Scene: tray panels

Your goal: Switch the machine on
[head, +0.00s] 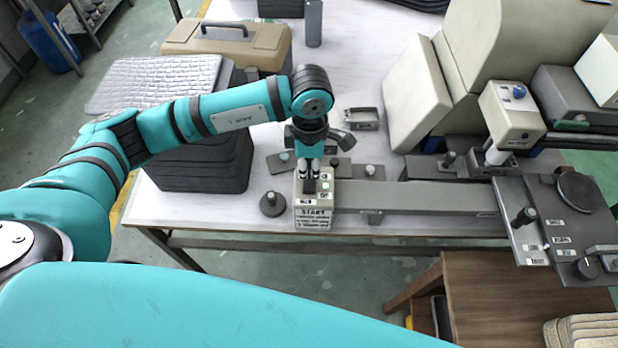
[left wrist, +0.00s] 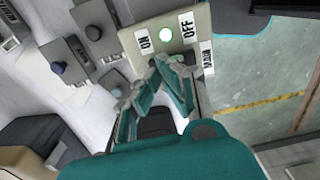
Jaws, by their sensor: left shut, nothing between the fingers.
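The machine's beige control box (head: 313,214) stands at the table's front edge, with a START label on its front. My right gripper is not in view.
A long grey bar (head: 415,197) runs right from the box to a panel with knobs (head: 540,240). A round-based knob (head: 271,203) stands left of the box. A black stack (head: 200,165) and a beige case (head: 230,45) lie farther left. A wooden table (head: 480,290) is below.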

